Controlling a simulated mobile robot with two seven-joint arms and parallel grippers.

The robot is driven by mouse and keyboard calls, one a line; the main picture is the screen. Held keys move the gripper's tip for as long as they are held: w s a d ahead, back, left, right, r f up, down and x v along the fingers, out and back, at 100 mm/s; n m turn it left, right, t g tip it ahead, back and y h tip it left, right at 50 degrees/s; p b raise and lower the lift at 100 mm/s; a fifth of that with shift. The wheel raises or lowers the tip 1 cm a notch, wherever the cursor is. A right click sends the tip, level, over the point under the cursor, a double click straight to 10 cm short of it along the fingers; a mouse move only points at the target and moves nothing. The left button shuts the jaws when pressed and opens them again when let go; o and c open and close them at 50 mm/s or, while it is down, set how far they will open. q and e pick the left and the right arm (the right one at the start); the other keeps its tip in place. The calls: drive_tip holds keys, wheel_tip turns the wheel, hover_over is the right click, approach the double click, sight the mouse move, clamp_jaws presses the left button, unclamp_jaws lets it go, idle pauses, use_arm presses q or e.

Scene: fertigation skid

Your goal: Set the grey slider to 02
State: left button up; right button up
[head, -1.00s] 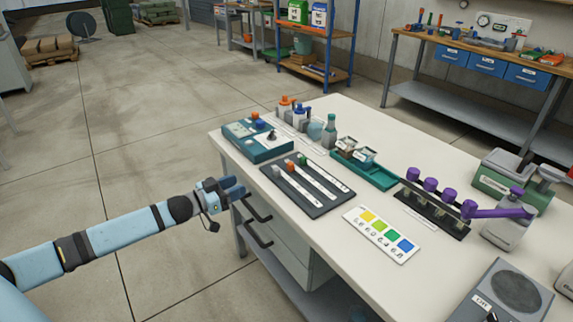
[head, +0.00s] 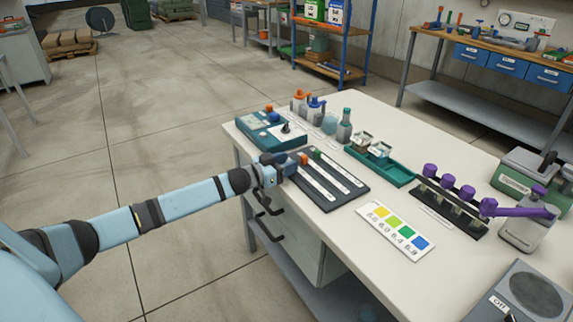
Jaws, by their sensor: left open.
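The dark slider panel (head: 325,192) lies on the white bench, with three pale slots running from its far left end toward the front right. The grey slider's knob is hidden behind my left gripper. My left gripper (head: 291,164) is open at the panel's far left corner, over the start of the nearest slot. I cannot tell whether it touches the knob. The scale marks are too small to read. My right gripper is out of view.
A teal control box (head: 268,131) stands just behind the gripper. A green tray (head: 388,171), a color card (head: 396,232) and a black rack with purple knobs (head: 450,205) stand to the right.

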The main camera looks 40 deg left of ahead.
sight(302, 185)
use_arm(q)
drive_tip(key=shift+w, duration=0.1)
clamp_jaws()
drive_tip(key=d+p, duration=0.1)
drive_tip(key=s+d+p, duration=0.1)
drive_tip(key=d, duration=0.1)
drive_tip(key=s+d+p, duration=0.1)
drive_tip(key=shift+d+r, duration=0.25)
drive_tip(key=shift+d, duration=0.05)
drive_tip(key=shift+s+d+f+p, duration=0.1)
drive_tip(key=shift+s+d+p, duration=0.15)
drive_tip(key=shift+d+p, duration=0.25)
drive_tip(key=shift+s+d+p, duration=0.2)
drive_tip(key=shift+d+p, duration=0.1)
drive_tip(key=shift+d, duration=0.4)
drive_tip(key=shift+s+d+f, duration=0.1)
drive_tip(key=shift+d+f, duration=0.1)
drive_tip(key=shift+d, duration=0.05)
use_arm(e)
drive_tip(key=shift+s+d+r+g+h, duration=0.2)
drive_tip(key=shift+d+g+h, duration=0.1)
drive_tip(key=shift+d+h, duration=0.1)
